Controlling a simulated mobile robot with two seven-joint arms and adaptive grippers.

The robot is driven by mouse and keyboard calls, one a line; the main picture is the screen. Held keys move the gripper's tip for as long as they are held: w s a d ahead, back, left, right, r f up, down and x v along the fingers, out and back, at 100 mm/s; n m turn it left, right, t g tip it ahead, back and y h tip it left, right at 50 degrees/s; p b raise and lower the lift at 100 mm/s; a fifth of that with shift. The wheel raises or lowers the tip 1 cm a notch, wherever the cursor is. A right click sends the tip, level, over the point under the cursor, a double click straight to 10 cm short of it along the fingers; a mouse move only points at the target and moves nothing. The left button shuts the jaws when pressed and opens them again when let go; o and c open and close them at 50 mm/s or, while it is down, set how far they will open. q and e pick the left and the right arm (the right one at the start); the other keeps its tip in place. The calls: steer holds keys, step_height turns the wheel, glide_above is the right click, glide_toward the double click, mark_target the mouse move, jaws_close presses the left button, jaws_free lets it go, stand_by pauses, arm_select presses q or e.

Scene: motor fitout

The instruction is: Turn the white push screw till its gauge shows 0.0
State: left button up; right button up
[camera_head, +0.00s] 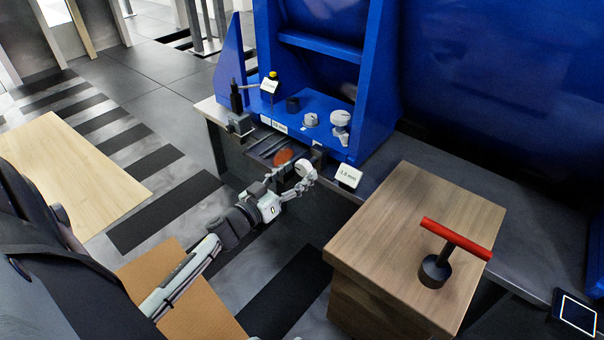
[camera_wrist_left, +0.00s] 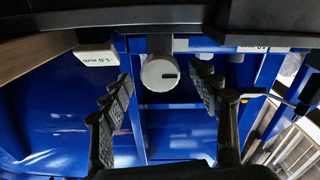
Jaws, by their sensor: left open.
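The white push screw shows in the left wrist view as a round white knob (camera_wrist_left: 160,73) with a short dark mark on its face, pointing right. In the head view the knob (camera_head: 305,168) sits at the front edge of the blue machine's base, partly behind my fingers. A white gauge tag (camera_head: 347,176) right of it seems to read 1.0 mm. In the wrist view the tag (camera_wrist_left: 97,58) reads about -1.0 mm; the sign is hard to confirm. My left gripper (camera_head: 294,176) is open, its fingers (camera_wrist_left: 163,78) on either side of the knob with gaps. My right gripper is out of view.
A wooden block (camera_head: 400,215) with a red-handled tool (camera_head: 455,240) stands to the right. A reddish-brown round part (camera_head: 283,157) lies just behind my gripper.

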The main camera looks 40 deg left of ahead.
arm_select(q)
steer(key=shift+w, duration=1.05)
steer(key=shift+c, duration=0.3)
steer(key=c, duration=1.1)
steer(key=shift+d, duration=0.1)
steer(key=shift+m, duration=0.4)
